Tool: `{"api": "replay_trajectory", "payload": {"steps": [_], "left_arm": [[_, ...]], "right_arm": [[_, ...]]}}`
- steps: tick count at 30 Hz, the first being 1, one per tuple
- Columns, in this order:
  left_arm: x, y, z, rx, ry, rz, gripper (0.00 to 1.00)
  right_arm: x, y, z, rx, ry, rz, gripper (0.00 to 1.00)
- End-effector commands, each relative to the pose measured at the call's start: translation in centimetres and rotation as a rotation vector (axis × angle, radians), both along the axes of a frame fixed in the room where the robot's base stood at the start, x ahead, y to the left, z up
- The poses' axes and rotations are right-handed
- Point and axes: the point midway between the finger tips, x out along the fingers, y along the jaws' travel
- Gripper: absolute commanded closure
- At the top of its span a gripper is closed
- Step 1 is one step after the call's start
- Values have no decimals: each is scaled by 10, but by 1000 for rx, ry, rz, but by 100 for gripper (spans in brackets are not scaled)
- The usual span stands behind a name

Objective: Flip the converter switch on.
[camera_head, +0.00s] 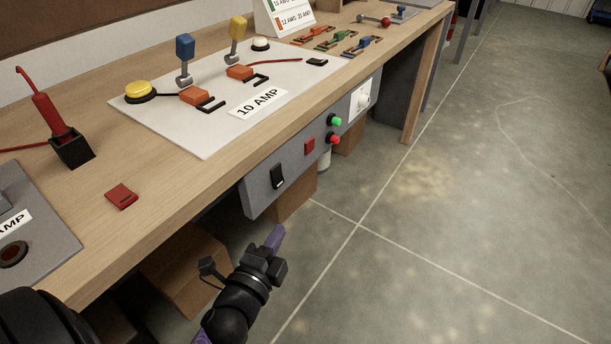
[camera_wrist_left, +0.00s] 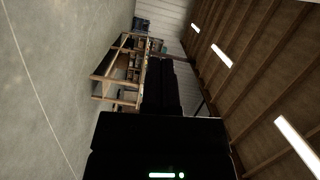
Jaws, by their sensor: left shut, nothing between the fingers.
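A grey control panel (camera_head: 254,193) hangs under the front edge of the wooden bench. No label shows which is the converter switch. My left gripper (camera_head: 277,236) is shut and empty, in the air in front of and below the rocker switch, apart from the panel. The wrist view shows no panel, and dark shapes fill its lower middle. My right gripper is not in view.
The bench top (camera_head: 165,190) holds a white board (camera_head: 205,140) with levers and a yellow button, a red-handled tool in a black holder (camera_head: 72,148), and a red block (camera_head: 121,196). Cardboard boxes (camera_head: 185,272) stand underneath. The floor (camera_head: 440,230) to the right is clear.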

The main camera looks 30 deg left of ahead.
Motion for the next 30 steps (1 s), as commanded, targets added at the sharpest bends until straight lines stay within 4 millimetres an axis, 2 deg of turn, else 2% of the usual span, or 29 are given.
{"api": "replay_trajectory", "payload": {"steps": [9, 12, 14, 26, 30], "left_arm": [[-1, 0, 0, 0, 1, 3, 100], [4, 1, -1, -1, 1, 2, 100], [13, 2, -2, -1, -1, 0, 100], [97, 17, -6, 1, 0, 2, 100], [100, 40, -9, 2, 4, 3, 100]], "right_arm": [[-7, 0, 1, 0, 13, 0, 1], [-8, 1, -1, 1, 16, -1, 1], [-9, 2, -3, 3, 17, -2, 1], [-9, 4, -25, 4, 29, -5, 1], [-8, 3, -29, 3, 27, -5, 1]]}}
